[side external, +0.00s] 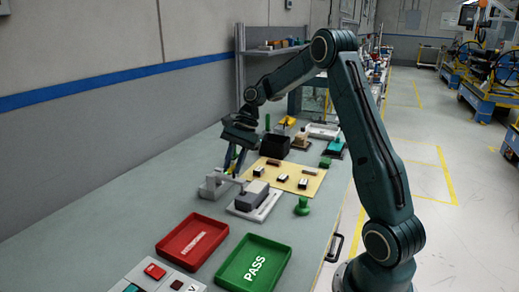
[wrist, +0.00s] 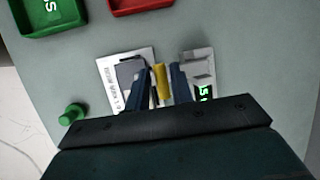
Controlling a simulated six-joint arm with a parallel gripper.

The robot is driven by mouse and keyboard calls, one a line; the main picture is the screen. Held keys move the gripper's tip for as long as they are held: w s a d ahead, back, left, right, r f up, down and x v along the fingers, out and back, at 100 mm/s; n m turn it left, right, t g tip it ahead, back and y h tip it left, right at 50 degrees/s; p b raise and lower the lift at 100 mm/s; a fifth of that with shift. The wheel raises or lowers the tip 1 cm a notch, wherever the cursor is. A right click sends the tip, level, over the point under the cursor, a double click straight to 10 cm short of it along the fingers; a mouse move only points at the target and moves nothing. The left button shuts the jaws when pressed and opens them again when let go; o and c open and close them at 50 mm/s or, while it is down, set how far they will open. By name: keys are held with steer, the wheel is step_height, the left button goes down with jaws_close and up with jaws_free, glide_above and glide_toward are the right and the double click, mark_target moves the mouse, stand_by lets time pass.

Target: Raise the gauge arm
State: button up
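The gauge (side external: 213,184) is a light grey stand with a thin arm reaching over to the right, left of the grey module. The wrist view shows its base (wrist: 197,62) with a green-lit display (wrist: 203,93). A yellow bar (wrist: 161,82), which looks like the gauge arm's handle, lies between my blue fingers. My gripper (side external: 232,168) points down over the gauge. In the wrist view my gripper (wrist: 161,72) has a finger close along each side of the yellow bar; whether they press on it is unclear. The grey module (side external: 251,194) sits on a white plate (side external: 263,213) (wrist: 112,70).
A red tray (side external: 168,249) and a green PASS tray (side external: 229,281) lie in front. A green knob (side external: 302,206) stands right of the plate. Behind are a yellow board (side external: 310,187) with small parts and a black bin (side external: 275,145). The left bench side is clear.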

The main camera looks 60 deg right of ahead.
mark_target(228, 178)
steer(key=shift+x, duration=1.3)
jaws_close()
steer(key=shift+r, duration=0.1)
